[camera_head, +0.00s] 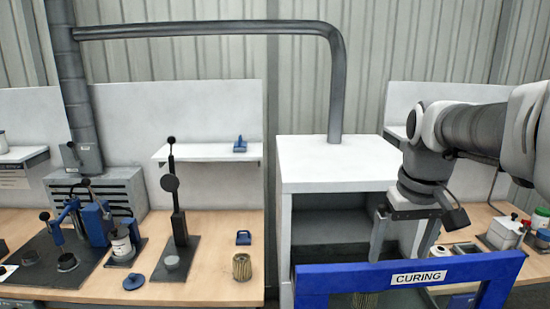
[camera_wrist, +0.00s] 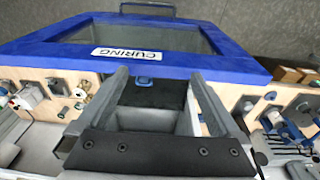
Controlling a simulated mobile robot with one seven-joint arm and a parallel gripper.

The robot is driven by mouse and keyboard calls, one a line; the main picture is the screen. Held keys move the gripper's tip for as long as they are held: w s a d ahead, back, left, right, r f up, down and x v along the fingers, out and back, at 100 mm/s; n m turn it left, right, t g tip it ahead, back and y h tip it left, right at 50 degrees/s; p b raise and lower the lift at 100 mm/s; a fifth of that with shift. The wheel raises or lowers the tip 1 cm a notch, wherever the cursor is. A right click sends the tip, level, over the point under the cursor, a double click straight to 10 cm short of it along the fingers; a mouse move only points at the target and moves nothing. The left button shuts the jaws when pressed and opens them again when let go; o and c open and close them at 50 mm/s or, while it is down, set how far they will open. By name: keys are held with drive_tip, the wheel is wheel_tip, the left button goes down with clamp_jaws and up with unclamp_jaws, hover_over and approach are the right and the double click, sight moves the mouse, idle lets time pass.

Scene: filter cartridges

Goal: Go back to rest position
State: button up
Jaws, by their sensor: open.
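My gripper (camera_head: 398,258) hangs at the right of the head view, just behind the blue frame labelled CURING (camera_head: 310,285). Its two fingers point down and stand wide apart. In the wrist view my gripper (camera_wrist: 158,78) shows nothing held between its fingers, and the blue CURING frame (camera_wrist: 225,65) lies beyond them. A tan pleated filter cartridge (camera_head: 241,267) stands upright on the wooden bench. A similar pleated piece (camera_head: 363,300) shows partly inside the blue frame, low in the head view; the rest is hidden.
A white cabinet (camera_head: 340,160) with an open front stands behind the blue frame, a grey duct (camera_head: 335,90) rising from it. The left bench (camera_head: 215,225) carries a black lever press (camera_head: 178,215) and blue clamp fixtures (camera_head: 97,222). More containers (camera_head: 503,232) stand at right.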

drive_tip(key=s+a+f+t+b, duration=0.4)
drive_tip(key=s+a+f+b, duration=0.2)
drive_tip(key=s+f, duration=0.4)
drive_tip(key=s+a, duration=0.1)
drive_tip(key=s, duration=0.2)
drive_tip(key=shift+s+a+f, duration=0.3)
drive_tip(key=shift+a+f, duration=0.05)
